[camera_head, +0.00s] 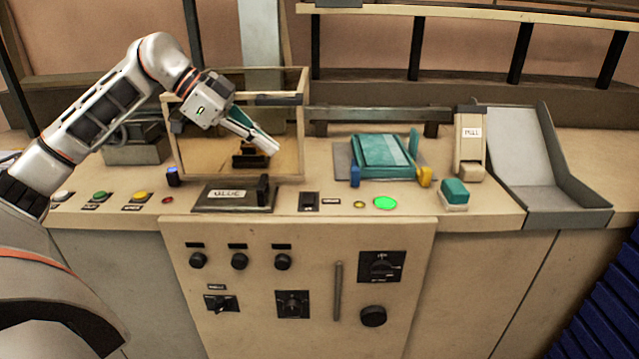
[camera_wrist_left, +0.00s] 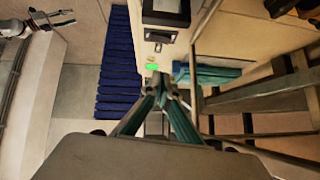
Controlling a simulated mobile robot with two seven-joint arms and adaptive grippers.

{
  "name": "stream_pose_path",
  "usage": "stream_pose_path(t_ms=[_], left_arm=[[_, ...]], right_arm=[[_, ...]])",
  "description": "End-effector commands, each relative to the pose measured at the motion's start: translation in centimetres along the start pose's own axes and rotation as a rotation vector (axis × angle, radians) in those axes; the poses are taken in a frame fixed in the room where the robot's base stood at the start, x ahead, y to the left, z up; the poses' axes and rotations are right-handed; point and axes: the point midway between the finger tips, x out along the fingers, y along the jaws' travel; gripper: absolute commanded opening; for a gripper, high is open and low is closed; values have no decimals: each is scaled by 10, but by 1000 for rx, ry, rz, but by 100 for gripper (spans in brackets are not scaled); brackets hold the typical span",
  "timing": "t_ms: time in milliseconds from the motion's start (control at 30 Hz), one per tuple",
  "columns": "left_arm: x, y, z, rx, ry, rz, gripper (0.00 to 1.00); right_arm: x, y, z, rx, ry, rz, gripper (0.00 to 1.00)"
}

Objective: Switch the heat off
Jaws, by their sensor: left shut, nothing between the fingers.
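What looks like my right gripper (camera_wrist_left: 50,20) is small and unclear in the left wrist view.
A plate marked GLUE (camera_head: 225,195) lies before the framed box (camera_head: 240,150). A teal book-like block (camera_head: 382,151), a dispenser marked PULL (camera_head: 470,145) and a grey tray (camera_head: 525,155) stand to the right. Coloured buttons (camera_head: 100,196) line the left edge.

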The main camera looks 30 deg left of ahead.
Motion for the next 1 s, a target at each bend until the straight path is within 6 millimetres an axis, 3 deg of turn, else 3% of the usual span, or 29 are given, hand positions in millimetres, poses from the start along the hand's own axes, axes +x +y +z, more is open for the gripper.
stream_pose_path(t_ms=[167,533,667,1000], left_arm=[[-8,-2,4,-28,-21,-14,0],[-2,-2,3,-25,-18,-11,0],[14,-1,3,-24,-17,-8,0],[80,-2,4,-25,-16,-7,0]], right_arm=[[0,0,0,0,2,-1,40],[1,-1,5,0,-7,-2,40],[1,-2,8,0,-11,-3,40],[2,-2,10,0,-12,-3,40]])
